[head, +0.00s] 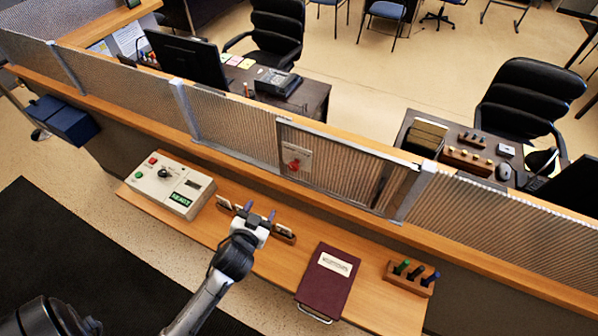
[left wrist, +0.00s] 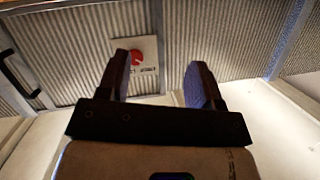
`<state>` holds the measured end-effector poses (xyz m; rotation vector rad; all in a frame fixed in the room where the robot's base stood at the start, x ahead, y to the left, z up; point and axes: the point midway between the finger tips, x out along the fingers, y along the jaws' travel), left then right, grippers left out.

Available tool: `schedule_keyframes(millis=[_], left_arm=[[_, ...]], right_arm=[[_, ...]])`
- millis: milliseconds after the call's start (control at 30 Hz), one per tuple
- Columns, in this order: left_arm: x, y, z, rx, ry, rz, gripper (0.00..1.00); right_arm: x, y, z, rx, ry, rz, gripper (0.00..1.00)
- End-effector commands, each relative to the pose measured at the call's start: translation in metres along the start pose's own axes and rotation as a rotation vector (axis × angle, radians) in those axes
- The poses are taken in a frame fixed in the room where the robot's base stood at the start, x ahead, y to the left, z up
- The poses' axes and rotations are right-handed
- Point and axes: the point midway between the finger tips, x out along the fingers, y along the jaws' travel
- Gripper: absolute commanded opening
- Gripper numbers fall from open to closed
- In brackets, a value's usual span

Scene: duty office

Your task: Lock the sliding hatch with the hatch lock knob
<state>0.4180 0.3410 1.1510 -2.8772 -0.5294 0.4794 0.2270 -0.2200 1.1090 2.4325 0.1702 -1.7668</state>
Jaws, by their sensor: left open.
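The sliding hatch (head: 335,176) is a ribbed panel in the counter screen; it also shows in the left wrist view (left wrist: 90,45). The red hatch lock knob (head: 294,164) sits on a pale plate (head: 304,155) at the hatch's left part. In the left wrist view the red knob (left wrist: 136,57) shows between the fingers, beyond them. My left gripper (head: 260,212) is open and empty, over the counter shelf, below and left of the knob and apart from it. I cannot tell whether the hatch is fully shut. My right gripper is not in view.
The wooden shelf (head: 225,238) carries a control box (head: 166,187), a stamp rack (head: 283,233) partly behind my gripper, a maroon book (head: 328,280) and a marker holder (head: 408,283). A blue box (head: 72,125) hangs at the left. Desks and chairs stand behind the screen.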

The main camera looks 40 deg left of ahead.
Motion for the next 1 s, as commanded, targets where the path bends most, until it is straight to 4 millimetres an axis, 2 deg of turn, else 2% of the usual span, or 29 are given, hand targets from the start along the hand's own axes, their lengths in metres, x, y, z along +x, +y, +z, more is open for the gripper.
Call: schedule_keyframes(millis=[200,333,467,567,1000], left_arm=[[-0.005,0.014,-0.038,-0.108,0.249,0.095,0.60],[-0.008,0.019,-0.048,-0.180,0.308,0.141,0.60],[-0.001,0.019,-0.051,-0.212,0.307,0.147,0.60],[0.010,0.021,-0.056,-0.215,0.307,0.147,0.60],[0.085,0.029,-0.081,-0.213,0.304,0.146,0.60]], right_arm=[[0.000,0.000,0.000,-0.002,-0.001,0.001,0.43],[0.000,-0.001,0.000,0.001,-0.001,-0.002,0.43],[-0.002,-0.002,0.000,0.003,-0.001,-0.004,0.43],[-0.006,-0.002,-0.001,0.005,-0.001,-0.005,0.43],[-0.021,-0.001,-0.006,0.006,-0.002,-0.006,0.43]])
